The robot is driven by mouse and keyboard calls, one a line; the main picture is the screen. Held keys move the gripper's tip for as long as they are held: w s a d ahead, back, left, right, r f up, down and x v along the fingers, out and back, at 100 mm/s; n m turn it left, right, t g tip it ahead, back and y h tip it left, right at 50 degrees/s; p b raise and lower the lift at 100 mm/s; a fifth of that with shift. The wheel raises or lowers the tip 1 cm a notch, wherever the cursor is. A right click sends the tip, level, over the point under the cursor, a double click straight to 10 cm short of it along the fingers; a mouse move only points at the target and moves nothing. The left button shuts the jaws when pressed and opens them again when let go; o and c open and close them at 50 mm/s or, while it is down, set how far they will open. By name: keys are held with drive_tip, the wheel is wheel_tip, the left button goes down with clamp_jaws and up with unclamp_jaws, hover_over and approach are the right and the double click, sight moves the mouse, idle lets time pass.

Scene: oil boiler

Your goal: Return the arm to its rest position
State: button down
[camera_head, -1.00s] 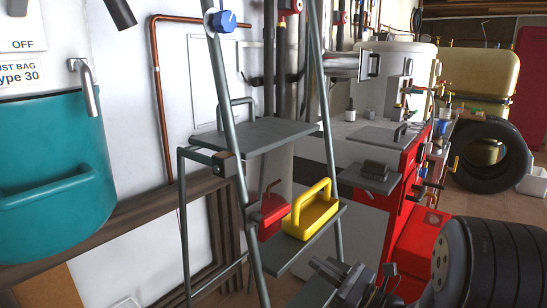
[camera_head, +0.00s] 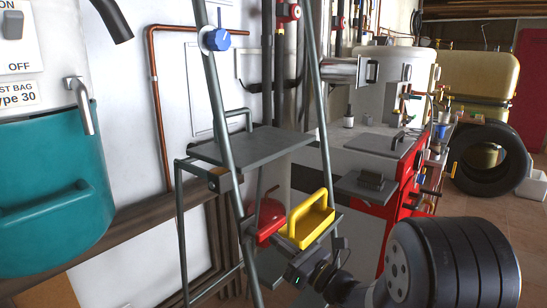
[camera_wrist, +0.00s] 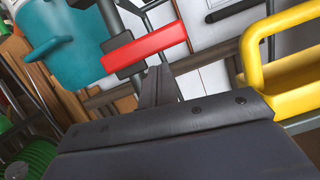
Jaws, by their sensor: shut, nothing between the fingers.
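My gripper (camera_head: 303,266) is at the lower middle of the head view, beside the ladder's lower step and just below the yellow handled object (camera_head: 309,222). In the wrist view its two fingers (camera_wrist: 158,85) are shut together and empty, pointing toward a red bar-like part (camera_wrist: 145,48). I cannot tell whether they touch it. The yellow object also shows at the right of the wrist view (camera_wrist: 293,88). My arm's thick black wrist joint fills the lower right of the head view.
A grey stepladder (camera_head: 252,146) stands close by, with a red object (camera_head: 268,222) at its lower step. A teal container (camera_head: 50,195) hangs at left. A red cabinet (camera_head: 405,185) and a tyre (camera_head: 488,160) stand beyond. Some floor shows at right.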

drive_tip(key=m, duration=0.1)
drive_tip(key=m+p, duration=0.1)
drive_tip(key=m+h, duration=0.1)
drive_tip(key=shift+s+a+f+t+p, duration=0.2)
drive_tip(key=shift+s+a+t+p, duration=0.1)
drive_tip(key=shift+s+a+p, duration=0.1)
drive_tip(key=s+d+f, duration=0.6)
drive_tip(key=s+f, duration=0.1)
drive_tip(key=s+a+n+g+y, duration=0.1)
drive_tip(key=s+a+n+g, duration=0.1)
drive_tip(key=s, duration=0.3)
drive_tip(key=shift+a+r+n+g+b, duration=0.15)
drive_tip(key=shift+a+n+g+b, duration=0.15)
drive_tip(key=shift+a+g+b, duration=0.35)
drive_tip(key=shift+a, duration=0.1)
